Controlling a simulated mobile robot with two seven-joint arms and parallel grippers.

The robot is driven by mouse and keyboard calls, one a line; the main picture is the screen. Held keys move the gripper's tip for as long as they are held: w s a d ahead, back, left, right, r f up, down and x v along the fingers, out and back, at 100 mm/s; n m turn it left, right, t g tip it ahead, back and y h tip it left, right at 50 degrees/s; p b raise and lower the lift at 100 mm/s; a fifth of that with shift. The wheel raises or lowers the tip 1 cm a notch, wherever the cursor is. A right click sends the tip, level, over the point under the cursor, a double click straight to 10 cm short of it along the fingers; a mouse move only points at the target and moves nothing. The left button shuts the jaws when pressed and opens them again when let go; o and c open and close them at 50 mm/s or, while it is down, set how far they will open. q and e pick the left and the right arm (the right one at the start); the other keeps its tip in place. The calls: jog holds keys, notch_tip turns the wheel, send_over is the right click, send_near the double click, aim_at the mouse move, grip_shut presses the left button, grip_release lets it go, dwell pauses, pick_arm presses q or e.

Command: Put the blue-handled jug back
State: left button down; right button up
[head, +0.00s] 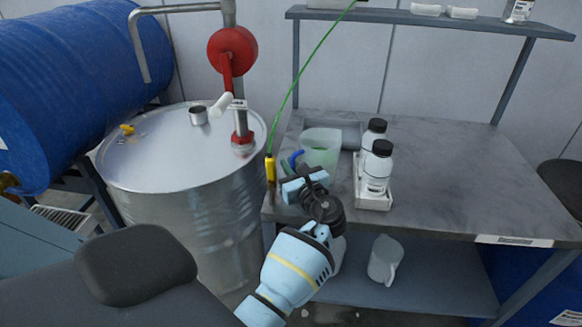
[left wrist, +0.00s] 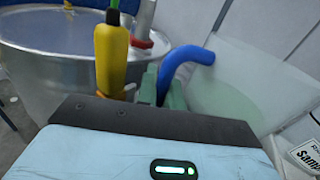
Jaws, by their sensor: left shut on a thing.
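The blue-handled jug (head: 322,142) is translucent, with pale green liquid in it. It is at the left part of the grey bench (head: 450,175), upright or nearly so; I cannot tell whether its base touches the top. My left gripper (head: 298,168) is shut on its blue handle (head: 291,158), on the jug's left side. In the left wrist view the blue handle (left wrist: 185,62) comes down to the greenish fingertips (left wrist: 162,88), with the jug's wall (left wrist: 235,85) at right. The grip itself is partly hidden. My right gripper is not in view.
A yellow grip (head: 270,170) on a green cable hangs close left of the gripper. A steel drum (head: 185,165) with a red pump (head: 232,52) stands left. A white tray (head: 374,203) with bottles is right of the jug. Another jug (head: 384,262) sits on the lower shelf.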

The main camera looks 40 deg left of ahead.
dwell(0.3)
pick_arm(q)
jog(key=c, duration=1.6)
grip_release()
jog(key=shift+o, duration=0.4)
jog(key=shift+r, duration=0.15)
